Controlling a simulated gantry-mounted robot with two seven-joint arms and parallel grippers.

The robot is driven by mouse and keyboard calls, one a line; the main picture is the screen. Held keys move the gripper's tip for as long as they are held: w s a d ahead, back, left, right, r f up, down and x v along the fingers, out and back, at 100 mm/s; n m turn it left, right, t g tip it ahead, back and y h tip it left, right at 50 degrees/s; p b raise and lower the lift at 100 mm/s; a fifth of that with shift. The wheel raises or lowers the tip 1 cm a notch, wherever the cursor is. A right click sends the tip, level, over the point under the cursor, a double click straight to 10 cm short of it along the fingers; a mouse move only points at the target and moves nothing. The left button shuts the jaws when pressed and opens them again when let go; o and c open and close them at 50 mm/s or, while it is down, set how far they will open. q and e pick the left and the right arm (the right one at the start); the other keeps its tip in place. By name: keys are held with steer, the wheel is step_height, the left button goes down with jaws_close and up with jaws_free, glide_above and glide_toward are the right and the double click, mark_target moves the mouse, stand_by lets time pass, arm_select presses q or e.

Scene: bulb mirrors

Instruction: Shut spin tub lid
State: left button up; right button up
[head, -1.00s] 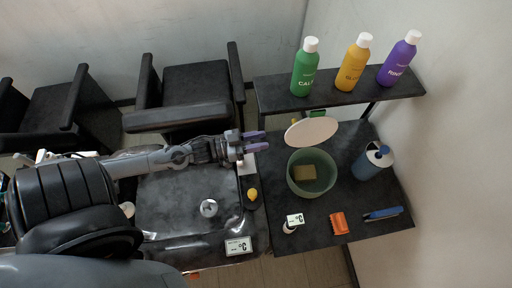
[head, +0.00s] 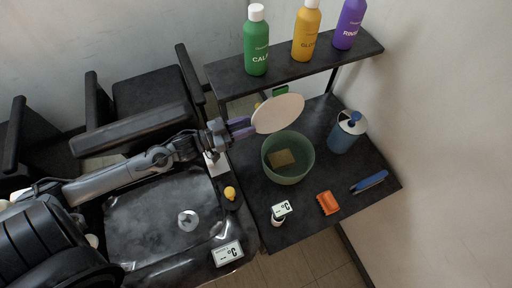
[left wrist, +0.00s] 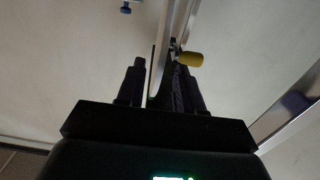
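A small yellow knob shows by the lid's left edge and in the left wrist view (left wrist: 189,58). My left gripper (head: 243,128) is at the lid's left edge, with purple fingers apart. In the left wrist view the fingers (left wrist: 160,85) stand either side of a thin edge-on plate, apparently the lid; firm contact is not clear. My right gripper is not in view.
Green (head: 256,42), yellow (head: 306,32) and purple (head: 349,24) bottles stand on the raised shelf (head: 290,68). A blue container (head: 346,133) is right of the tub.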

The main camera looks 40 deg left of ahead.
arm_select(q)
steer(key=shift+w+d, duration=0.15)
steer(key=shift+w, duration=0.1)
steer(key=shift+w+d+p, duration=0.15)
steer(key=shift+w+p, duration=0.15)
steer(key=shift+p, duration=0.1)
jaws_close()
